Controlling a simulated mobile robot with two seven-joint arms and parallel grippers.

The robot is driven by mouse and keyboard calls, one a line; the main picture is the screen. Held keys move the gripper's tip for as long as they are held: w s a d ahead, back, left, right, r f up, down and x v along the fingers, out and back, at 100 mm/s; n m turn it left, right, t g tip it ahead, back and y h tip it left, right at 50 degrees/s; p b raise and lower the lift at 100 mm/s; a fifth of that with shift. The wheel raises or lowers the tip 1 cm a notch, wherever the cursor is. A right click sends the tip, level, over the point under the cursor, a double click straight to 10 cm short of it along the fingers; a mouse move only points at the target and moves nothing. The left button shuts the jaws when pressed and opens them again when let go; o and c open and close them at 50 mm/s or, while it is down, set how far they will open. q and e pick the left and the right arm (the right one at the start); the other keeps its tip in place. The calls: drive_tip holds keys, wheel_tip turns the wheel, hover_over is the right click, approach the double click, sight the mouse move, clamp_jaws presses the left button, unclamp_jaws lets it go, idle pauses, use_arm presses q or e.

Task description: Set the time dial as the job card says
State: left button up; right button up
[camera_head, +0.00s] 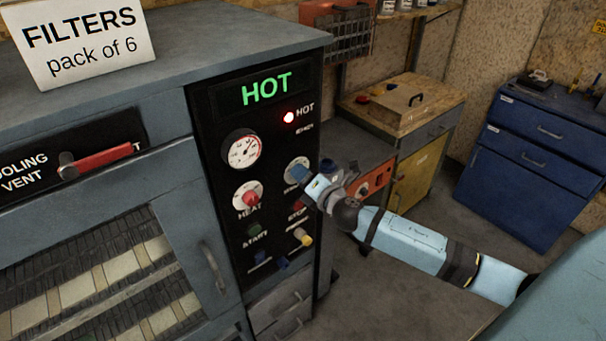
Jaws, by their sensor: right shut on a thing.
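The control panel (222,130) on the front of the grey cabinet has two round dials. The right-hand dial (291,164) has a blue knob, and my right gripper (306,179) is shut on that knob. My gripper and wrist cover part of this dial, so its pointer and full label cannot be read; it appears to be the time dial. The left-hand dial (248,196) has a red knob and is marked HEAT. No job card with a time setting can be made out. My left gripper is not in view.
The display (267,88) reads HOT, and the red HOT lamp (288,117) is lit. A gauge (243,149), a START button (253,229), a STOP button and switches surround the dials. A vent handle (100,158) and FILTERS card (86,38) are left; a blue drawer cabinet (525,160) stands right.

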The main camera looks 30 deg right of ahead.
drive_tip(key=shift+n, duration=0.4)
drive_tip(key=o, duration=0.9)
drive_tip(key=shift+s+d+b, duration=0.2)
drive_tip(key=shift+s+b, duration=0.3)
drive_tip(key=shift+s, duration=1.8)
drive_tip(key=shift+s+d+b, duration=0.15)
drive_tip(key=shift+s+b, duration=0.4)
drive_tip(key=shift+s, duration=1.75)
drive_tip(key=shift+s+d+b, duration=0.2)
drive_tip(key=shift+s+b, duration=0.3)
drive_tip(key=shift+s, duration=1.8)
drive_tip(key=s+a+f+m+g+p, duration=0.1)
drive_tip(key=s+a+f+m+g, duration=0.1)
drive_tip(key=s+a+f+m, duration=0.2)
drive_tip(key=s+a+f+m+g+y+p, duration=0.1)
drive_tip(key=s+a+f+m+g, duration=0.1)
drive_tip(key=s+a+f+m, duration=0.3)
drive_tip(key=s+a+f+m+g+y+p, duration=0.1)
drive_tip(key=s+a+f+m+g, duration=0.2)
drive_tip(key=a+f+m, duration=0.6)
drive_tip(key=shift+s+f+m+p, duration=0.15)
drive_tip(key=shift+s+f+m, duration=0.2)
drive_tip(key=shift+m, duration=0.5)
drive_tip(key=shift+s+f+m+p, duration=0.1)
drive_tip(key=shift+s+f+m, duration=0.25)
drive_tip(key=shift+m, duration=0.45)
drive_tip(key=shift+s+f+m+p, duration=0.2)
drive_tip(key=shift+f+m, duration=0.2)
drive_tip(key=shift+m, duration=0.45)
